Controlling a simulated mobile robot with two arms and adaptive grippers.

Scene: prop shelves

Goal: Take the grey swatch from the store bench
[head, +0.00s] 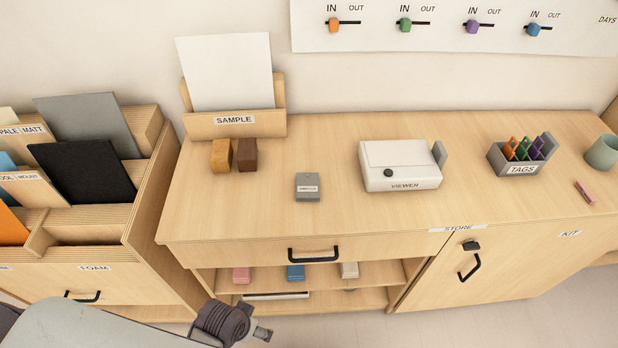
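The grey swatch (308,187) is a small grey block with a white label. It lies on the store bench (400,222), left of the viewer and near the middle of the bench's left half. Nothing touches it. Part of my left arm comes in at the bottom left, with a dark ribbed end and a small grey tip, which seems to be my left gripper (262,333). It is low in front of the bench, well apart from the swatch, and its fingers cannot be made out. My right gripper is not in view.
A brown block pair (233,156) stands before the sample holder (236,124). The viewer (402,166), tags box (521,156), green cup (602,152) and pink piece (585,192) are further right. Pink, blue and beige blocks (296,272) sit on the shelf below. The bench around the swatch is clear.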

